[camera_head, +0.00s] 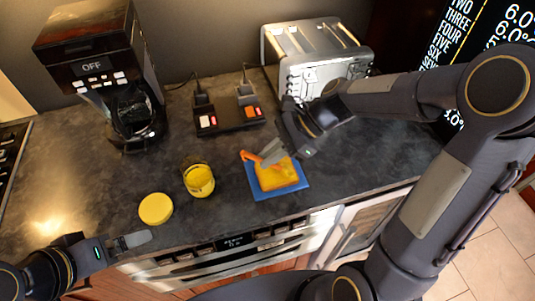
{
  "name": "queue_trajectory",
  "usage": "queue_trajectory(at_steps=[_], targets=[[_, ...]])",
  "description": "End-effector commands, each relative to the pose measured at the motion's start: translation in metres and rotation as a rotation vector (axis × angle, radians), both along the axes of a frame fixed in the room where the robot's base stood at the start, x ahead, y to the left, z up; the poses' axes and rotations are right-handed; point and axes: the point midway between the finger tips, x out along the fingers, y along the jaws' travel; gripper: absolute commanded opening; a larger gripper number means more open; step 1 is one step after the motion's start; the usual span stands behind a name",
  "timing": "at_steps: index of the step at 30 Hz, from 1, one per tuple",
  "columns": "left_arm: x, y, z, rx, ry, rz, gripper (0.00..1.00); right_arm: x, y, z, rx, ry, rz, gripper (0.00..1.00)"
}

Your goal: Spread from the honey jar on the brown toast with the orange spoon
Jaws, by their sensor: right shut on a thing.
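The honey jar (199,181) stands open on the dark counter, with yellow contents. Its round yellow lid (155,208) lies to its left. The toast (277,174) lies on a blue square board (264,193), and its top looks yellow-orange. My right gripper (268,155) is shut on the orange spoon (248,156), over the toast's far left edge. Much of the spoon is hidden by the fingers, and I cannot tell whether it touches the toast. My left gripper (133,239) is near the counter's front edge, below the lid, with no object visible in it. Its finger opening is unclear.
A coffee maker (98,62) stands at the back left. A power strip (226,120) with plugs lies behind the jar. A silver toaster (315,52) stands at the back, close to my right arm. Counter between jar and board is clear.

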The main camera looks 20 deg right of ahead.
Motion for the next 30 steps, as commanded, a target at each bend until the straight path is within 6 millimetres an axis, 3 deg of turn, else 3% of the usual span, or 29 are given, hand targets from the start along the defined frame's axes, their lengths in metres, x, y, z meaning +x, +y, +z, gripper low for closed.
queue_trajectory(at_steps=[21, 30], targets=[[0.0, 0.0, 0.004, 0.0, 0.0, 0.0, 0.97, -0.001, 0.028, 0.002, 0.0, 0.001, 0.002, 0.0], [0.0, 0.0, 0.004, 0.0, 0.0, 0.0, 0.97, -0.001, 0.028, 0.002, 0.0, 0.001, 0.0, 0.0]])
